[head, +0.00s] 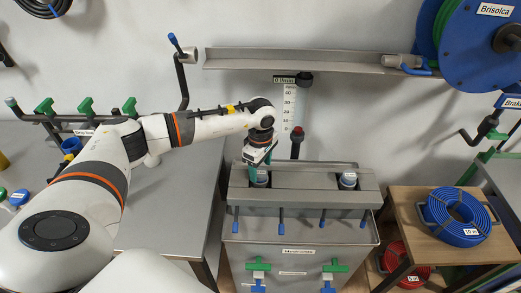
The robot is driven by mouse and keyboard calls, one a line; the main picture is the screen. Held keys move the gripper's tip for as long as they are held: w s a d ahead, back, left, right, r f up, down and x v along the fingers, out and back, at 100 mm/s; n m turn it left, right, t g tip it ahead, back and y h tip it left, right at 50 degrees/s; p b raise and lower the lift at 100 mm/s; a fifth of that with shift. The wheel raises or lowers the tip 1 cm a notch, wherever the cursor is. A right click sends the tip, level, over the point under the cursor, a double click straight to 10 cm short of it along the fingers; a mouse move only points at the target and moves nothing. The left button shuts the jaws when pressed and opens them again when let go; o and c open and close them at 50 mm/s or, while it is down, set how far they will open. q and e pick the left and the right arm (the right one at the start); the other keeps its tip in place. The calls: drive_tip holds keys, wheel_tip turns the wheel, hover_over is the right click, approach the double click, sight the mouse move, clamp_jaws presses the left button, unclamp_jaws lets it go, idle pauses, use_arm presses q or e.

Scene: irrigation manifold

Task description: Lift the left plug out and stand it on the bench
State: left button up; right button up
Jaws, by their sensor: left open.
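The left plug (261,178) is a pale grey capped piece seated in the left opening of the grey metal manifold tank (304,197). A similar right plug (348,180) sits in the right opening. My left gripper (258,162) reaches in from the left and points down directly over the left plug. It is open, and its teal fingers partly hide the plug's upper part. I cannot tell whether the fingertips are beside the plug or still just above it. The grey bench (170,205) is at the left, partly hidden by my left arm. My right gripper is not in view.
Blue-tipped levers (281,222) hang along the tank's front. A dark upright pipe (296,143) stands behind it. A wooden stand (411,235) with a blue hose coil (457,216) is at the right. Green-handled valves (86,106) line the bench's back. The bench's right part is clear.

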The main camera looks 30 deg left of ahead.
sight(261, 172)
use_arm(q)
drive_tip(key=shift+f, duration=1.25)
drive_tip(key=shift+c, duration=0.6)
drive_tip(key=c, duration=1.1)
drive_tip(key=shift+r+p, duration=0.25)
drive_tip(key=shift+p, duration=0.05)
drive_tip(key=shift+r+p, duration=1.5)
drive_tip(key=shift+r, duration=1.25)
drive_tip(key=shift+r, duration=0.1)
drive_tip(key=shift+r+p, duration=0.7)
drive_tip(key=shift+r, duration=0.75)
